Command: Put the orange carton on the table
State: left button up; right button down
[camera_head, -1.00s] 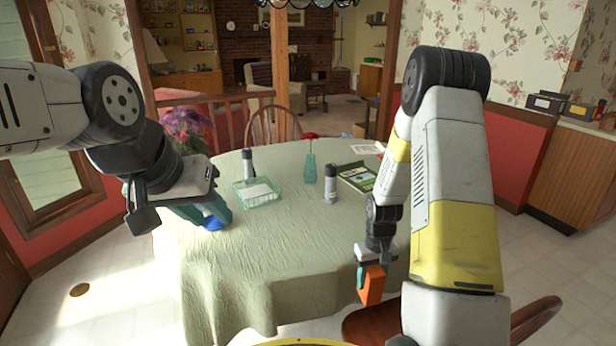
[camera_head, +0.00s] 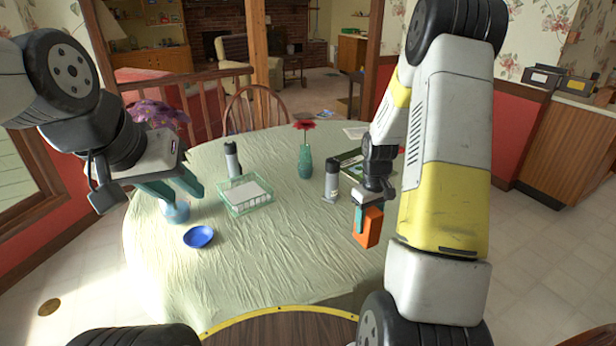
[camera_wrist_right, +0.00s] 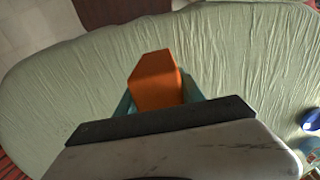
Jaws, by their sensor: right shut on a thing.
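The orange carton (camera_head: 369,228) is upright between the fingers of my right gripper (camera_head: 362,217), which is shut on it. The carton also shows in the right wrist view (camera_wrist_right: 155,82), between the teal fingers, with the tablecloth behind it. In the head view it is over the right part of the table (camera_head: 270,265), which has a pale green cloth. I cannot tell whether the carton touches the cloth. My left gripper (camera_head: 172,195) is open above the left side of the table, its teal fingers apart and nothing seen between them.
The front middle of the table is clear.

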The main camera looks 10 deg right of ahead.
jog(key=shift+w+a+f, duration=0.85)
jog(key=shift+w+a, duration=0.45)
jog(key=shift+w, duration=0.8)
jog(key=shift+w+a+f, duration=0.8)
jog(key=shift+w+a, duration=0.5)
jog(key=shift+w, duration=0.8)
jog(key=shift+w+a+f, duration=0.85)
jog(key=shift+w+a, duration=0.45)
jog(key=shift+w, duration=0.8)
jog(key=c, duration=0.7)
grip_release()
jog(key=shift+f, duration=0.15)
